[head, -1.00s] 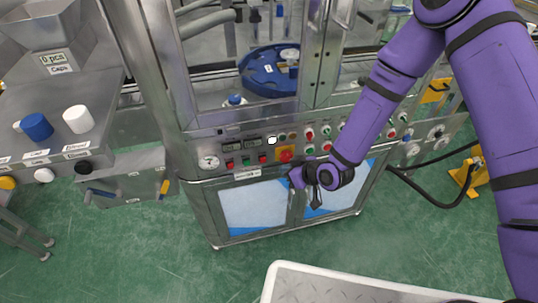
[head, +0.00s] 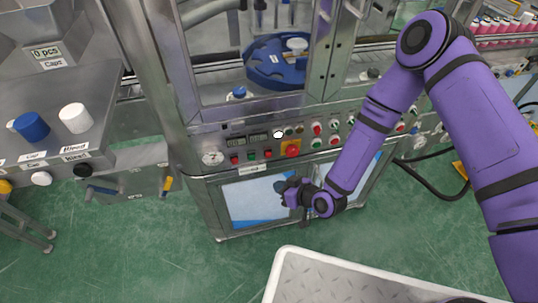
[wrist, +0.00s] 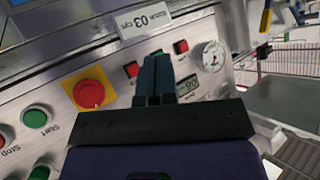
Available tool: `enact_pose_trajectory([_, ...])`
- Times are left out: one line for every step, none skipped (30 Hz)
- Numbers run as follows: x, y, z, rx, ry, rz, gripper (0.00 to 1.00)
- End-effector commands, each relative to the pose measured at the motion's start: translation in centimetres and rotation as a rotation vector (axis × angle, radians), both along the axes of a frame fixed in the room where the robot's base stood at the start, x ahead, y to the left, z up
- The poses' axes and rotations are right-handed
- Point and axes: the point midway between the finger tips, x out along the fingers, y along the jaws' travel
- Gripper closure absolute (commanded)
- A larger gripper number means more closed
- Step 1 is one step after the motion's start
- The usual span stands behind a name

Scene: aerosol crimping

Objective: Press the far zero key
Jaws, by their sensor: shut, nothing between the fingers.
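The small keys sit in a row under two dark number displays on the steel control panel (head: 225,171). Red keys show in the head view (head: 267,153) and two red keys show in the wrist view, one left of the fingers (wrist: 131,69) and one right of them (wrist: 181,46). No zero marking is readable, so I cannot tell which is the far zero key. My gripper (head: 281,187) is in front of the panel's lower window, below the key row. In the wrist view its fingers (wrist: 155,65) are closed together and hide part of the row.
A red emergency button on a yellow plate (wrist: 89,94) is left of the fingers in the wrist view. Green start buttons (wrist: 35,117) are beyond it. A gauge (wrist: 213,56) is at the other end. A white-edged platform (head: 350,285) stands at the bottom of the head view.

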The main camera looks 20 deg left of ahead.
Motion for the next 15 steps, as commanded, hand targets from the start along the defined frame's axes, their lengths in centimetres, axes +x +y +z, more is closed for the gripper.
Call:
enact_pose_trajectory([0.1, 0.1, 0.0, 0.001, 0.0, 0.0, 1.0])
enact_pose_trajectory([0.2, 0.1, 0.0, 0.0, -0.002, -0.001, 1.0])
enact_pose_trajectory([0.4, 0.2, 0.0, 0.001, -0.002, -0.001, 1.0])
enact_pose_trajectory([0.6, 0.4, 0.0, 0.001, -0.002, -0.001, 1.0])
enact_pose_trajectory([0.8, 0.5, 0.0, 0.001, -0.003, 0.0, 1.0])
enact_pose_trajectory([1.1, 0.7, 0.0, 0.0, -0.002, 0.0, 1.0])
enact_pose_trajectory([1.4, 0.8, 0.0, 0.001, -0.003, 0.0, 1.0])
enact_pose_trajectory([1.7, 1.0, 0.0, 0.001, -0.003, 0.0, 1.0])
enact_pose_trajectory([2.2, 1.3, 0.0, 0.001, -0.002, -0.001, 1.0])
enact_pose_trajectory([2.5, 1.5, 0.0, 0.001, -0.002, -0.001, 1.0])
enact_pose_trajectory([2.8, 1.7, 0.1, 0.002, -0.003, -0.001, 1.0])
enact_pose_trajectory([3.3, 2.0, 0.1, 0.001, -0.003, 0.0, 1.0])
enact_pose_trajectory([3.6, 2.2, 0.1, 0.001, -0.003, 0.0, 1.0])
enact_pose_trajectory([3.9, 2.4, 0.1, 0.001, -0.003, 0.0, 1.0])
enact_pose_trajectory([4.3, 2.6, 0.1, 0.001, -0.002, -0.002, 1.0])
